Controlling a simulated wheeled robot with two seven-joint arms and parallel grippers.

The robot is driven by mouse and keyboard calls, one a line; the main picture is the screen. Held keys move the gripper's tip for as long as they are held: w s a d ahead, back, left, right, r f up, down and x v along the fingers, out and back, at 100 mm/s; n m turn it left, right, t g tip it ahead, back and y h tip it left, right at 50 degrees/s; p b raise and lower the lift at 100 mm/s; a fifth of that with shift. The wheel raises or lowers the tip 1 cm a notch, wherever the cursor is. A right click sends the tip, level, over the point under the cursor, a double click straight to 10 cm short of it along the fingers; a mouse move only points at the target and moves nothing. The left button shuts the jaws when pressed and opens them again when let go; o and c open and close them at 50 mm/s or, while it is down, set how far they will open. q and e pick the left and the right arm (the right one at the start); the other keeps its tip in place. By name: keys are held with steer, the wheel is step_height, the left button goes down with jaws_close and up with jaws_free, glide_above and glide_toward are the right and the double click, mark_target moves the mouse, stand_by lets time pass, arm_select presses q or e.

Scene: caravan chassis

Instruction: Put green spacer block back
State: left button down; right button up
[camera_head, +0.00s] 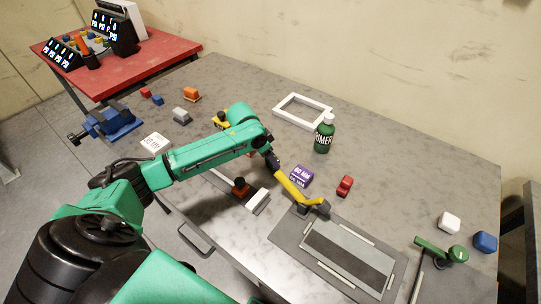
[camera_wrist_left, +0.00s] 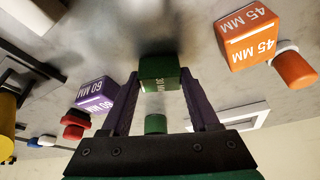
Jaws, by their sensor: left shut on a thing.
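The green spacer block (camera_wrist_left: 158,70) shows in the left wrist view, between the two purple fingers of my left gripper (camera_wrist_left: 163,84). The gripper is shut on it. A green cylinder (camera_wrist_left: 155,124) shows just below the block in that view; I cannot tell if it is part of it. A purple 60 MM block (camera_head: 301,175) lies on the bench and shows in the wrist view (camera_wrist_left: 97,94). My right gripper is not in view.
An orange 45 MM block (camera_wrist_left: 247,38), a white frame (camera_head: 302,96), a green bottle (camera_head: 324,136) and a red piece (camera_head: 345,185) are around. A grey fixture plate (camera_head: 290,250) with a yellow lever (camera_head: 298,190) lies at the front. The bench's right middle is clear.

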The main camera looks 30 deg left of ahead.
arm_select(q)
steer(key=shift+d+f, duration=0.1)
steer(key=shift+c, duration=0.7)
jaws_free()
steer(key=b+v, duration=0.1)
steer(key=v, duration=1.1)
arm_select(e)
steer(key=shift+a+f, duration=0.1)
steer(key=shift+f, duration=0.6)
